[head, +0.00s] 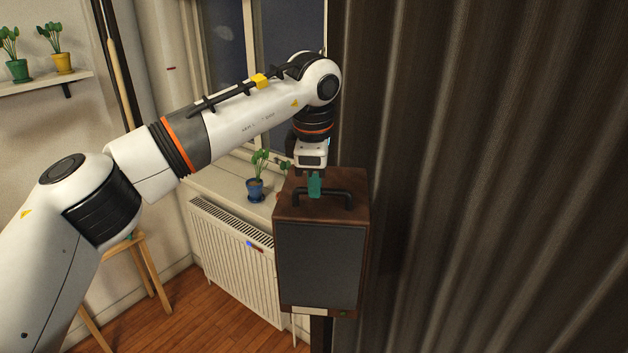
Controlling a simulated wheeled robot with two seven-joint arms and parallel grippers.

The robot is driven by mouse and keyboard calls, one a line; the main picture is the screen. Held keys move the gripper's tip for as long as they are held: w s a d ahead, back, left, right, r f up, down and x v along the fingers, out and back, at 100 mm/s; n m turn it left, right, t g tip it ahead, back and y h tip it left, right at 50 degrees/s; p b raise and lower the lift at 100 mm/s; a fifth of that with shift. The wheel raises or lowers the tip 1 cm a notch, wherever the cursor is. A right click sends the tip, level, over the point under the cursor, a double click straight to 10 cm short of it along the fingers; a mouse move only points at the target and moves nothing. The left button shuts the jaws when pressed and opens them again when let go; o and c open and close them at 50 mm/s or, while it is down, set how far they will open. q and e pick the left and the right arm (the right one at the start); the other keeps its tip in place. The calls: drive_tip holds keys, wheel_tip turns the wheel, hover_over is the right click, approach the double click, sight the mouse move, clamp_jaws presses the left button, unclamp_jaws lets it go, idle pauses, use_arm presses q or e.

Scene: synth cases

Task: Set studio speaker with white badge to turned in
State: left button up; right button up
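The studio speaker (320,262) is a brown wooden box with a dark grey front and a black carrying handle (342,198) on top. A white badge (308,311) shows at its lower front edge. The front faces me, angled slightly. My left gripper (315,186) comes down from above at the handle, its teal fingertips overlapping the handle's bar. The fingers line up in this view, so I cannot tell whether they are closed on the bar. What the speaker rests on is mostly hidden. My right gripper is not in view.
A dark curtain (480,180) hangs close on the speaker's right. A blue potted plant (255,190) stands on the windowsill to the left, above a white radiator (232,255). A wooden stool (145,265) and a shelf (45,83) with two plants are farther left.

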use_arm(q)
drive_tip(key=o, duration=0.3)
drive_tip(key=shift+r, duration=0.35)
drive_tip(key=r+b, duration=0.1)
drive_tip(key=r, duration=0.2)
drive_tip(key=s+r+b, duration=0.1)
drive_tip(key=r, duration=0.3)
drive_tip(key=s+r, duration=0.1)
drive_tip(key=r, duration=0.3)
drive_tip(key=shift+s+a+b, duration=0.1)
drive_tip(key=shift+s+b, duration=0.05)
drive_tip(key=shift+b, duration=0.25)
